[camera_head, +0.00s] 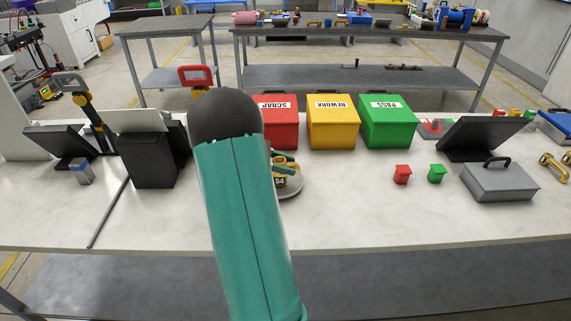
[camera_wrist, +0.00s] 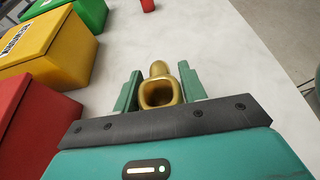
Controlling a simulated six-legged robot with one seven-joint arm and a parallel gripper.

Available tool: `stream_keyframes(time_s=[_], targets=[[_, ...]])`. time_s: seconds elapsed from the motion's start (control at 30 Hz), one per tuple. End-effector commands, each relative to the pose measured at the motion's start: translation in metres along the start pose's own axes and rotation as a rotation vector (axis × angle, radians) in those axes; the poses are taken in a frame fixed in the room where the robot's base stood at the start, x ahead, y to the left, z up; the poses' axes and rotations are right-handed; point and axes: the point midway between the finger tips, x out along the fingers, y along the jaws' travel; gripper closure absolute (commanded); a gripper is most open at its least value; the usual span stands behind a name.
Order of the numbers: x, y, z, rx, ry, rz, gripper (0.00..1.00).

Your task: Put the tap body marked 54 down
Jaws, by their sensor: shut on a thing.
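The brass tap body marked 54 (camera_wrist: 158,92) is between the two teal fingers of my gripper (camera_wrist: 160,88) in the wrist view, its open end facing the camera. My gripper is shut on it. In the head view my teal arm hides most of the gripper; the tap body (camera_head: 279,182) shows just right of the arm, with its 54 label facing the camera. A round pale grey disc (camera_head: 292,188) shows at the tap body's lower right. I cannot tell whether the tap body touches the disc or the table.
Red SCRAP (camera_head: 280,132), yellow REWORK (camera_head: 332,127) and green PASS (camera_head: 387,127) bins stand behind on the pale bench (camera_head: 360,220). Small red (camera_head: 402,174) and green (camera_head: 436,173) pieces and a grey case (camera_head: 500,183) lie to the right. The front middle of the bench is clear.

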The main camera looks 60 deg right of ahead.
Motion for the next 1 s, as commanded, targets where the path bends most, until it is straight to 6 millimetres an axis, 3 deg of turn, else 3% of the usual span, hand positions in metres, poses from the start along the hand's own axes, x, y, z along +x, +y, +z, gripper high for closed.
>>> stream_keyframes(time_s=[0.3, 0.33, 0.43, 0.77, 1.0], targets=[[0.000, 0.001, -0.001, 0.002, -0.001, 0.002, 1.00], [0.001, 0.000, -0.002, 0.001, 0.001, 0.001, 0.56], [0.001, 0.000, -0.002, 0.001, 0.001, 0.001, 0.37], [0.000, 0.000, 0.000, 0.002, 0.001, 0.001, 0.37], [-0.032, 0.001, 0.000, 0.002, 0.001, 0.006, 0.37]])
